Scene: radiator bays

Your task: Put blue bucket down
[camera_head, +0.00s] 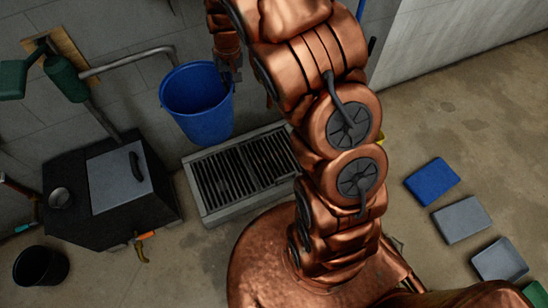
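The blue bucket (197,112) is upright, open side up, in front of the grey wall and just behind the metal floor grate (208,208). My gripper (230,77) is at the bucket's right rim, with its dark fingers closed over the edge. The fingertips are small and partly lost in the dark inside of the bucket. The bucket's underside is hidden, and its lower edge appears beside the grate's back left edge. I cannot tell its exact height above the floor.
A black box with a grey lid (118,181) stands left of the grate. A black bucket (40,266) is at bottom left. A grey pipe (125,60) sticks out from the wall. Blue (432,181) and grey (462,219) flat pieces lie on open floor at right.

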